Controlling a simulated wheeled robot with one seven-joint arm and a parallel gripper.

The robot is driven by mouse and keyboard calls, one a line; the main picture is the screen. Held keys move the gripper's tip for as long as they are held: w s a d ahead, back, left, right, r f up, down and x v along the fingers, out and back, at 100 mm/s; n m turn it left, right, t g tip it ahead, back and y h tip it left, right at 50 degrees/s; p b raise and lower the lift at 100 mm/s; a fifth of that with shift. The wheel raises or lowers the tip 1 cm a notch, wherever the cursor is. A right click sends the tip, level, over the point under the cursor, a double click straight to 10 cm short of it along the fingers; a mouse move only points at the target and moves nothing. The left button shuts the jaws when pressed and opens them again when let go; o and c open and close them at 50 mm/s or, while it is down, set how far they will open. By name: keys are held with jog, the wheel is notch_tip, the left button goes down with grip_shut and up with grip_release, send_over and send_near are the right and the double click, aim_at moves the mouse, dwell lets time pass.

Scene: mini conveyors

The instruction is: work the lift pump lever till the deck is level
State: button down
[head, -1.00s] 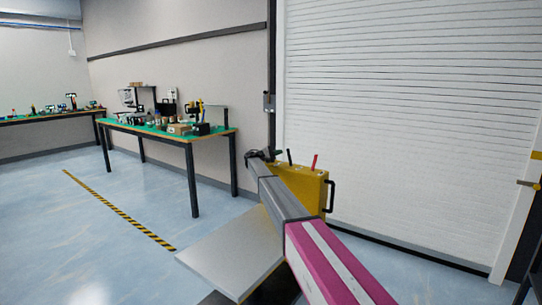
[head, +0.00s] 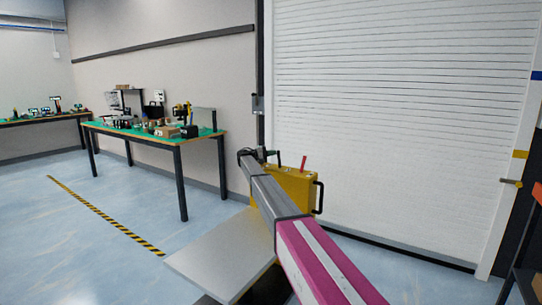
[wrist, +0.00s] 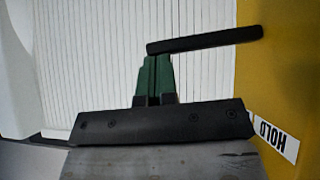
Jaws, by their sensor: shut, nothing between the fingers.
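The lift's yellow pump box (head: 290,187) has a black lever (head: 276,161) and a red lever (head: 304,163) on top and a black handle on its right side. A grey deck plate (head: 215,250) lies low in front of the box. My gripper (head: 266,155) is at the box's upper left, close to the black lever. In the wrist view my gripper's green fingers (wrist: 157,72) are together and empty. A black bar, apparently the lever (wrist: 210,40), crosses at their tips from the right; whether they touch, I cannot tell. The deck's tilt is unclear.
A white roller door (head: 400,120) stands behind the box. A green-topped workbench (head: 150,130) with tools is to the left. The floor by the striped line (head: 105,215) is clear.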

jog(key=s+d+m+y, duration=0.1)
jog(key=d+m+y, duration=0.1)
jog(key=s+d+r+m+y, duration=0.1)
jog(key=s+y, duration=0.1)
jog(key=shift+d+m, duration=0.35)
jog(key=shift+m, duration=0.05)
jog(key=w+v, duration=0.2)
jog(key=v, duration=1.1)
jog(key=shift+w+r, duration=0.25)
jog(key=shift+w, duration=0.15)
jog(key=shift+a, duration=0.1)
